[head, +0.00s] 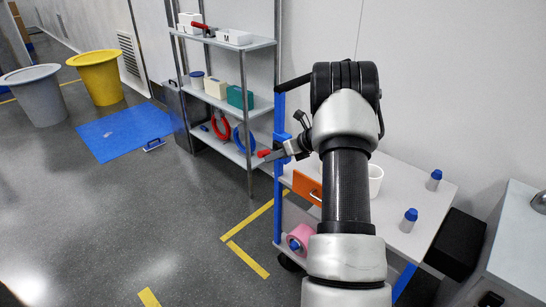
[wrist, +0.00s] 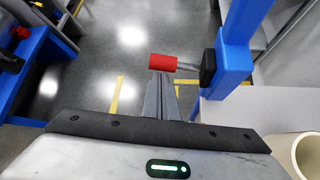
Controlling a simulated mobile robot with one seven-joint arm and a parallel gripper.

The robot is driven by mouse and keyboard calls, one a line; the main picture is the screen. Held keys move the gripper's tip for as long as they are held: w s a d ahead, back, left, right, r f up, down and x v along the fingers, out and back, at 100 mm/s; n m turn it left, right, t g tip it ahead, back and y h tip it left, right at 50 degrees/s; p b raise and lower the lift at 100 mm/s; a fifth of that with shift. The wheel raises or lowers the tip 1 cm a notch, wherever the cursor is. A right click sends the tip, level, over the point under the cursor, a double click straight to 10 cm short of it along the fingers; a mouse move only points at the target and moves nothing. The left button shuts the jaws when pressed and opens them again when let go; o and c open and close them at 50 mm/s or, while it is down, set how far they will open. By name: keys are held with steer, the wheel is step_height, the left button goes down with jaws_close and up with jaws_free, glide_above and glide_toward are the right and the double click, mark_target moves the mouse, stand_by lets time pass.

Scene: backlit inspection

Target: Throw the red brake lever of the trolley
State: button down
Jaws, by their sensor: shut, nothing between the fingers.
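The trolley's brake lever has a red grip (head: 264,153), which is also large in the wrist view (wrist: 163,62). In the wrist view its thin rod runs right to a black pivot (wrist: 208,67) on the trolley's blue post (wrist: 237,52). The lever sticks out sideways, roughly level. My gripper (head: 276,154) is at the lever, beside the post. In the wrist view my gripper (wrist: 160,76) has its fingers together and empty, with the tips right at the red grip's near edge. I cannot tell whether they touch it.
The trolley's white top (head: 397,176) carries a white cup (head: 375,180) and two blue-capped bottles (head: 410,220). A loaded shelf rack (head: 258,104) stands close behind the lever. The floor (head: 130,215) to the left is open.

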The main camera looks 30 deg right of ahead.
steer(key=r+p, duration=0.1)
steer(key=p, duration=0.2)
steer(key=shift+w+d+r+y, duration=0.15)
steer(key=shift+d+r+y, duration=0.2)
steer(key=shift+r+y, duration=0.05)
steer(key=shift+f, duration=0.1)
